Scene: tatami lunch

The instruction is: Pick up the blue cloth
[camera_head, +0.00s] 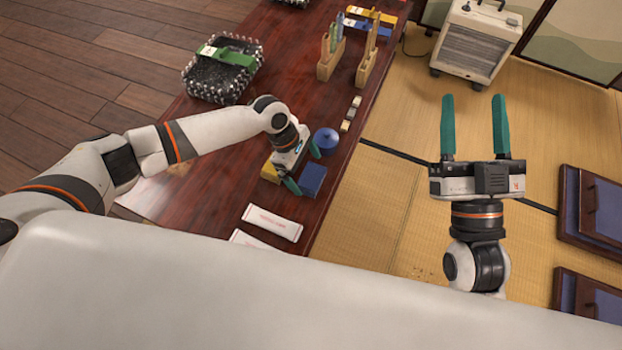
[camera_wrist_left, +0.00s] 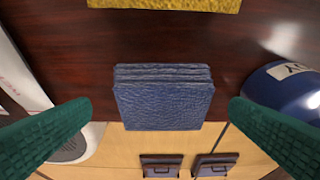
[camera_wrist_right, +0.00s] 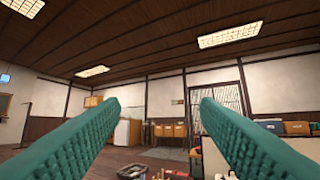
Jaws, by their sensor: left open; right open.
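The blue cloth (camera_head: 312,180) is a folded, layered square on the dark red table, near its right edge. In the left wrist view the cloth (camera_wrist_left: 163,97) lies centred between my two green fingers, with its folded layers showing. My left gripper (camera_head: 302,168) is open above and beside the cloth, with nothing between its fingers that I can see held. My right gripper (camera_head: 474,125) is open and empty, raised over the tatami side with its fingers pointing up. The right wrist view shows only the room and ceiling between its fingers.
A blue round pot (camera_head: 326,140) stands close behind the cloth, and a yellow cloth (camera_head: 270,171) lies to its left. White packets (camera_head: 272,222) lie nearer me. Wooden racks (camera_head: 331,60) and a dark tray with a green item (camera_head: 222,75) stand further back on the table.

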